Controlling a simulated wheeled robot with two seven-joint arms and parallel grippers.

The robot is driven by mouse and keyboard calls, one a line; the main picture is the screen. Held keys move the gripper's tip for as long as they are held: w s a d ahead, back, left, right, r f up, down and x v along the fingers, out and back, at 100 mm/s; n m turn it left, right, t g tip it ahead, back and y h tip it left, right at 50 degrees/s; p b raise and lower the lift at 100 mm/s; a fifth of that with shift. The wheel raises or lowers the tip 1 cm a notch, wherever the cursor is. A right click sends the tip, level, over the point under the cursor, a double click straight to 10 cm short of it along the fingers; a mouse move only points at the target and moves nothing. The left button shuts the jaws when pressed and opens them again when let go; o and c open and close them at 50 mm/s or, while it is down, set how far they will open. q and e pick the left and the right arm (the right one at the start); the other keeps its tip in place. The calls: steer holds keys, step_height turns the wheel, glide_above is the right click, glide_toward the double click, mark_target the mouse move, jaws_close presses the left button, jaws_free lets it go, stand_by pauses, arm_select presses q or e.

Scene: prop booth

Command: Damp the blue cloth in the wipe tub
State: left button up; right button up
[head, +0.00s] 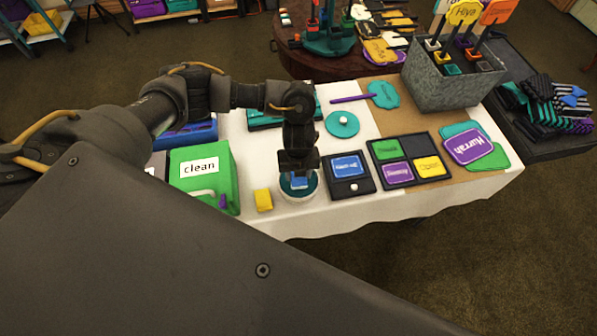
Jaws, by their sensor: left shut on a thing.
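The wipe tub (311,192) is a small round white tub near the table's front edge. My left gripper (298,178) points straight down into its mouth and is shut on the blue cloth (299,183). Only a small patch of the cloth shows between and below the fingers, inside the rim; the gripper hides the rest. I cannot tell how deep the cloth sits or whether it is wet. A round teal lid (342,125) with a pale knob lies on the table behind the tub. My right gripper is not in view.
A yellow block (263,200) stands close left of the tub, beside a green bin labelled "clean" (222,180). Close right are a dark tray with a blue sign (349,187) and a sectioned tray (434,148). A grey box of signs (430,90) stands at the back right.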

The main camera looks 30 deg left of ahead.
arm_select(q)
steer(key=shift+r+p, duration=2.6)
steer(key=shift+r, duration=0.45)
steer(key=shift+n, duration=0.3)
steer(key=shift+s+d+n, duration=0.15)
steer(key=shift+s+n, duration=0.05)
steer(key=shift+n, duration=0.4)
steer(key=shift+s+d+n, duration=0.15)
steer(key=shift+s+n, duration=0.05)
steer(key=shift+n, duration=0.4)
steer(key=s+d+r+n+b, duration=0.25)
steer(key=s+r+n, duration=0.2)
steer(key=n, duration=0.65)
steer(key=w+a+r+n+b, duration=0.2)
steer(key=w+a+r+b, duration=0.1)
steer(key=r, duration=0.2)
steer(key=w+a+r+n+b, duration=0.2)
steer(key=r+b, duration=0.2)
steer(key=r, duration=0.2)
steer(key=shift+w+a+n, duration=0.3)
steer(key=shift+w+a, duration=0.1)
